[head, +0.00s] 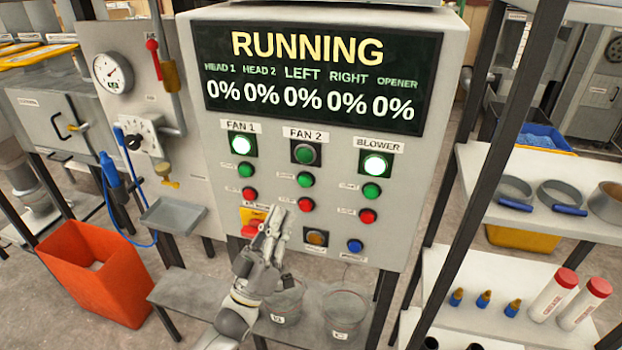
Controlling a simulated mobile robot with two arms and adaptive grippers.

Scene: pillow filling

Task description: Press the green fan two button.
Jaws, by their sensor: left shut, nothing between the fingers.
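The green fan two button (305,180) is in the middle column of the control panel (420,165), under the unlit FAN 2 lamp (306,154). A red button (306,205) sits just below it. My left gripper (279,211) is shut and empty, its fingers pointing up in front of the lower panel. Its tips appear below and left of the green button, beside the red emergency stop (251,229) on its yellow plate, which they partly cover. I see clear space between the tips and the green button. My right gripper is not in view.
The FAN 1 lamp (241,145) and BLOWER lamp (375,165) are lit green. The display (310,80) reads RUNNING with every value at 0%. An amber button (316,238) and a blue button (354,246) are low on the panel. Beakers (345,312) stand below.

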